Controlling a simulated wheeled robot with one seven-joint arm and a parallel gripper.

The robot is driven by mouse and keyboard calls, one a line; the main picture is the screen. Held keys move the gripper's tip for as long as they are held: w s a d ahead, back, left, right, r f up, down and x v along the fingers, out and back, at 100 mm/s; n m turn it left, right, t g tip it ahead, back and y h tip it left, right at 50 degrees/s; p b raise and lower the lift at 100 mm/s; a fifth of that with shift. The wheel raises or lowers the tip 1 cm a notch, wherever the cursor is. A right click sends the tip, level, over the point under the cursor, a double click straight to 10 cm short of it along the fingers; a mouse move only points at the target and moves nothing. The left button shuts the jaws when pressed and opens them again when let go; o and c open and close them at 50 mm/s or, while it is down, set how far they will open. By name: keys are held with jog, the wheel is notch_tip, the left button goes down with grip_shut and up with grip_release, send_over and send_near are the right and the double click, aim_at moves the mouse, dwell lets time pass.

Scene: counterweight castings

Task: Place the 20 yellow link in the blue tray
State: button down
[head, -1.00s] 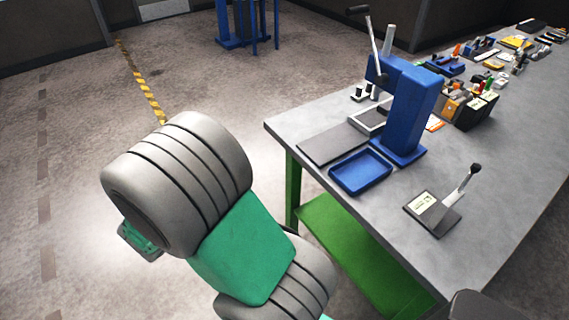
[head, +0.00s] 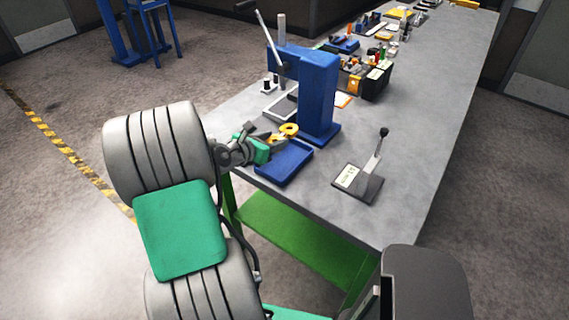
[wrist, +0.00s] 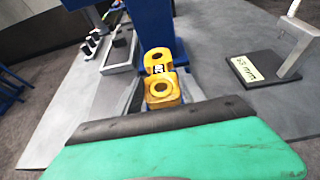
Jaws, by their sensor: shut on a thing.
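The yellow link (head: 289,129) shows at the end of my gripper (head: 276,141) in the head view. In the wrist view the yellow link (wrist: 158,62) has two round holes and a small label between them, too small to read surely. My gripper (wrist: 160,97) is shut on its near end. The blue tray (head: 284,167) lies on the table just below and in front of the gripper, and the link is above its far side. I cannot tell the height between them. The tray's far left part is hidden by the gripper.
A blue lever press (head: 318,95) stands right behind the tray. A small stand with a lever and label (head: 359,182) is to the tray's right. A grey tray (wrist: 119,55) and small dark pieces lie left of the press. Many tools fill the table's far end.

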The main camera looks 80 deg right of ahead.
jog(key=w+a+r+n+t+b, duration=0.1)
jog(key=w+a+r+b, duration=0.2)
jog(key=r+b, duration=0.15)
jog(key=w+a+r+n+t+b, duration=0.1)
jog(key=w+a+r+b, duration=0.2)
jog(key=r, duration=0.3)
jog(key=s+a+f+m+g, duration=0.2)
jog(key=s+a+f+g, duration=0.1)
jog(key=s+a+f, duration=0.6)
jog(key=b, duration=0.2)
send_over(276, 171)
jog(key=shift+t, duration=0.3)
notch_tip(276, 171, down, 7)
jog(key=shift+s+a+f, duration=0.1)
jog(key=shift+f, duration=0.05)
jog(key=shift+d+f, duration=0.2)
jog(key=shift+f, duration=1.5)
